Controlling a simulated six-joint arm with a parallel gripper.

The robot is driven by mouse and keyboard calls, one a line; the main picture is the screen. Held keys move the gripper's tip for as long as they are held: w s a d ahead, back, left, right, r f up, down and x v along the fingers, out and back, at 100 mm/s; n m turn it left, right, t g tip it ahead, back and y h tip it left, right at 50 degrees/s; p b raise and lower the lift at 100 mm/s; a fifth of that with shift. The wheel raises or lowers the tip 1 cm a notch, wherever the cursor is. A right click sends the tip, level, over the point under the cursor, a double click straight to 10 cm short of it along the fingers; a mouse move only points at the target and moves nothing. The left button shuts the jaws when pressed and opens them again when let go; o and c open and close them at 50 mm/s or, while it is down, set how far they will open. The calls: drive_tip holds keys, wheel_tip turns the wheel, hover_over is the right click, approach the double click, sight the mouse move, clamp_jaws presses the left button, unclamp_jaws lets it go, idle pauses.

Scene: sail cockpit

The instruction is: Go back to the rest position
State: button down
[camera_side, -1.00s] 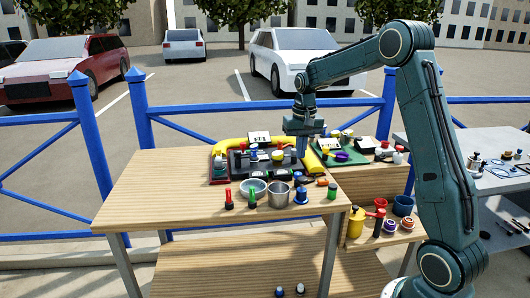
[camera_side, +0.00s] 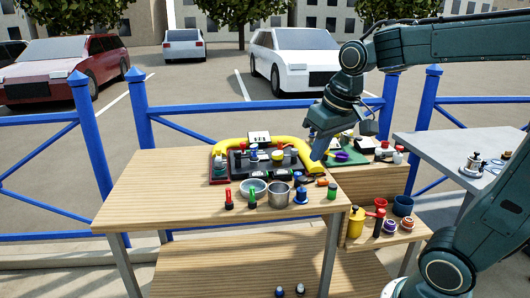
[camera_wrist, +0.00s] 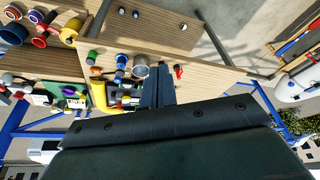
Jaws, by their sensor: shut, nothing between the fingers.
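My gripper (camera_side: 318,147) is shut and empty. In the side view it hangs tilted above the right end of the yellow curved tube on the wooden table, its fingers pointing down and to the left. In the wrist view my gripper (camera_wrist: 157,92) points up the picture toward the table, with its fingers together. No rest position is marked in either view.
Below my gripper the table (camera_side: 165,190) holds a steel pot (camera_side: 279,194), a bowl (camera_side: 252,188), a yellow tube (camera_side: 235,144) and a dark panel. A lower shelf at right holds a yellow can (camera_side: 355,223) and cups. The table's left part is clear.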

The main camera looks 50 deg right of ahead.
drive_tip(key=s+a+f+n+t, duration=0.1)
drive_tip(key=s+a, duration=0.4)
drive_tip(key=s, duration=0.5)
drive_tip(key=shift+s+a+f+n+t+y, duration=0.2)
drive_tip(key=shift+s+f+n+t+y, duration=0.15)
drive_tip(key=shift+f+n, duration=0.5)
drive_tip(key=shift+w+r, duration=0.1)
drive_tip(key=shift+r, duration=0.1)
